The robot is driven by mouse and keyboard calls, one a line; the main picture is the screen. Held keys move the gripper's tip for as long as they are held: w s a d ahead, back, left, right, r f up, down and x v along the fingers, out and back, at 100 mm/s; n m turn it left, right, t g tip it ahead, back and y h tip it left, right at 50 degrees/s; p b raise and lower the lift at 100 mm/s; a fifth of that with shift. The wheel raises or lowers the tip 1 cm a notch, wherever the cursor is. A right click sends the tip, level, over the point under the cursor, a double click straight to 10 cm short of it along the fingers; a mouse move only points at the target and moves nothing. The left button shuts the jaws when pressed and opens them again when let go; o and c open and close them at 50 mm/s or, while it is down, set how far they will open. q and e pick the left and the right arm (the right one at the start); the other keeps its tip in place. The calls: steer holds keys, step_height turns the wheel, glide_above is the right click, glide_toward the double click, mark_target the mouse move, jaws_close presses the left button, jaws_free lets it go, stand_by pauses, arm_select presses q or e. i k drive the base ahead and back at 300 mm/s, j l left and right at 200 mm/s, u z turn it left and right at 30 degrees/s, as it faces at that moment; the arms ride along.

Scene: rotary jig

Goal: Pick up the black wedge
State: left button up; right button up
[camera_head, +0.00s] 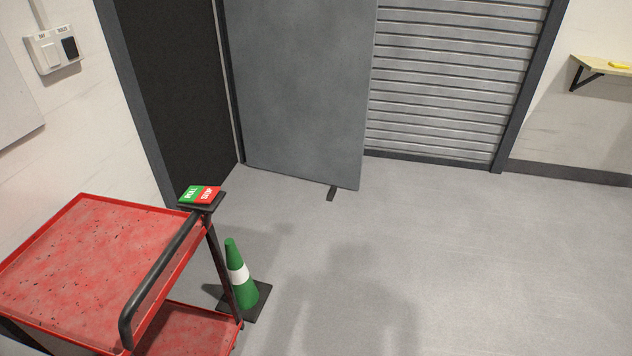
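The black wedge (332,193) is a small dark strip on the grey floor. It lies at the bottom edge of the grey door panel (300,90), near that panel's lower right corner. Part of it may be hidden under or behind the panel. Neither of my grippers shows in the head view, so nothing is seen touching the wedge.
A red cart (85,250) with a black handle stands at the lower left. A green cone (238,280) with a white band stands beside it. A shuttered door (450,75) is at the back, and a wall shelf (600,66) at the right. The floor at centre and right is clear.

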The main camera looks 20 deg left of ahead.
mark_target(333, 191)
steer(key=i+l+u, duration=0.2)
steer(key=i, duration=0.35)
steer(key=i+l+u, duration=0.2)
steer(key=i, duration=0.35)
steer(key=i+l+u, duration=0.2)
steer(key=i+l, duration=0.15)
steer(key=i, duration=0.2)
steer(key=i+j+z, duration=0.15)
steer(key=i, duration=0.2)
